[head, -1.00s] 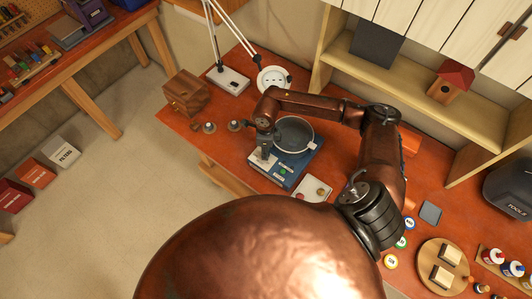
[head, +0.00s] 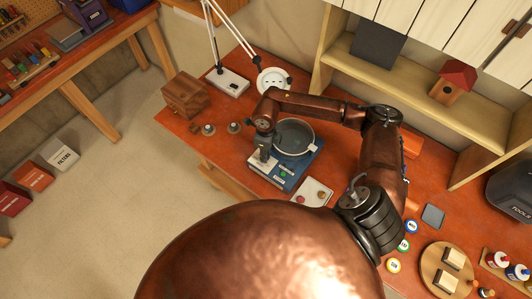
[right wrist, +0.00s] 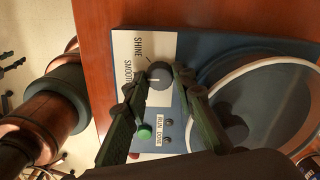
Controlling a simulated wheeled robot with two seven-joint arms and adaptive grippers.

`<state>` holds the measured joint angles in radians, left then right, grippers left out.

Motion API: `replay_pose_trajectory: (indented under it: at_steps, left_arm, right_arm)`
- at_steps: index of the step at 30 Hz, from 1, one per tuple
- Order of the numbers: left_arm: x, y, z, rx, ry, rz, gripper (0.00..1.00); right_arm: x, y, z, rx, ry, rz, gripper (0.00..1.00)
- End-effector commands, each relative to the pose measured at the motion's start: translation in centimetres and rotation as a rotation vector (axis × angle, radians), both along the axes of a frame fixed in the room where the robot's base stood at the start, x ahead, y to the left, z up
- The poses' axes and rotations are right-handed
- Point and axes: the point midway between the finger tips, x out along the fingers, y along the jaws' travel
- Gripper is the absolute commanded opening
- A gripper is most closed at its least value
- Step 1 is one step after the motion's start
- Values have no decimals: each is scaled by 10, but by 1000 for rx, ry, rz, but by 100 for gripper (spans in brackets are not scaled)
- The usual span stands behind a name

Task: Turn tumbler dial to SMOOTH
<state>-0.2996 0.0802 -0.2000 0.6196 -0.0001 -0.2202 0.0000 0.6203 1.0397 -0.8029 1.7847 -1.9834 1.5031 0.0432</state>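The tumbler is a blue-based machine (head: 298,178) with a round grey drum (head: 294,137) on the bench; its base also shows in the right wrist view (right wrist: 215,45). Its grey dial (right wrist: 160,76) sits on a white panel strip printed SHINE and SMOOTH. The dial's white pointer mark faces left, toward the word SMOOTH. My right gripper (right wrist: 161,73) has its fingertips on opposite sides of the dial, close against it, and appears shut on it. In the head view my right gripper (head: 264,158) hides the dial. My left gripper is not in view.
A green button (right wrist: 145,132) and RUN and DONE markings are below the dial. A wooden box (head: 185,95), lamp base (head: 228,82) and small round pieces stand left. A round wooden board (head: 432,271) is right.

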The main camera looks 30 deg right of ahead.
Motion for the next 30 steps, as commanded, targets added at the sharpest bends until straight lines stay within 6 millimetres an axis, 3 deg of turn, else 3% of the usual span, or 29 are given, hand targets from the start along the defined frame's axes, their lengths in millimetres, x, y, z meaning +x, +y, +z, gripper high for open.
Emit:
replay_pose_trajectory:
  at_steps: [6, 17, 20, 30]
  left_arm:
    - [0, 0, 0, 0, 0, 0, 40]
    - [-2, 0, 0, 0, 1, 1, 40]
    - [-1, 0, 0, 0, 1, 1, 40]
    - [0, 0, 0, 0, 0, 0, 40]
  right_arm:
    - [0, 0, 0, 0, 0, 0, 41]
    - [1, 0, 5, 0, -1, 1, 41]
    - [2, 0, 18, 0, -4, 1, 41]
    - [1, 0, 86, -1, -3, 2, 41]
